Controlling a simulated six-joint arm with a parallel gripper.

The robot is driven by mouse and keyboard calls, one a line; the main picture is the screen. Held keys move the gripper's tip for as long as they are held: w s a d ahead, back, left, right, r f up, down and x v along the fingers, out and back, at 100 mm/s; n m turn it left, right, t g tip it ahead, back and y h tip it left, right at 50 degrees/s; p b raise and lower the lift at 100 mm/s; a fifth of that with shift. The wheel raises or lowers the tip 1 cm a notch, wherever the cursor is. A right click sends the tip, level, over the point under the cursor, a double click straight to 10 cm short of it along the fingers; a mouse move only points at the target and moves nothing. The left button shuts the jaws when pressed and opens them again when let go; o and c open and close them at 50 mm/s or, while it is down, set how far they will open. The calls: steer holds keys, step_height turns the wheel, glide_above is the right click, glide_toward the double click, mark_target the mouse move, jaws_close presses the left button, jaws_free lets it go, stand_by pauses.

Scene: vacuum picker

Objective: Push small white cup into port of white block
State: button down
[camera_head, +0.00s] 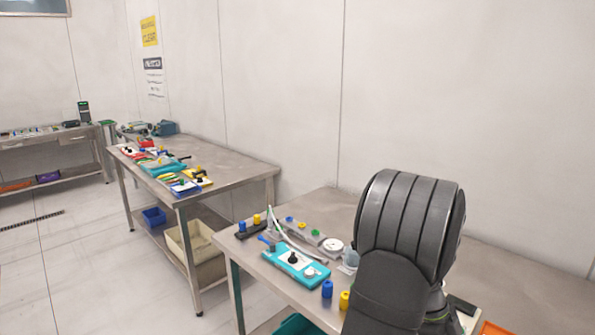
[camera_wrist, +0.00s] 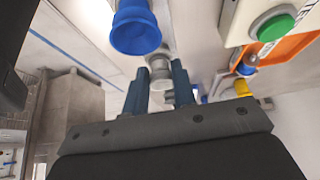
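My gripper (camera_wrist: 159,80) shows in the wrist view, its two dark blue-grey fingers on either side of a small pale grey-white cylinder (camera_wrist: 160,66), which looks like the small white cup. The cup fills the gap between the fingertips and appears gripped. A pale block (camera_wrist: 238,22) with a green round cap stands at the upper right of the wrist view; I cannot tell whether it is the white block of the task. No port is clearly visible. In the head view my dark arm hides the gripper and the cup.
A large blue cap (camera_wrist: 136,30) is close to the fingers, at their upper left. An orange part (camera_wrist: 268,52) lies to the right. In the head view, a teal tray (camera_head: 300,274), a grey block with coloured caps (camera_head: 296,233) and a round gauge (camera_head: 333,245) crowd the near bench's left side.

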steer(key=shift+r, duration=0.15)
steer(key=shift+r, duration=2.35)
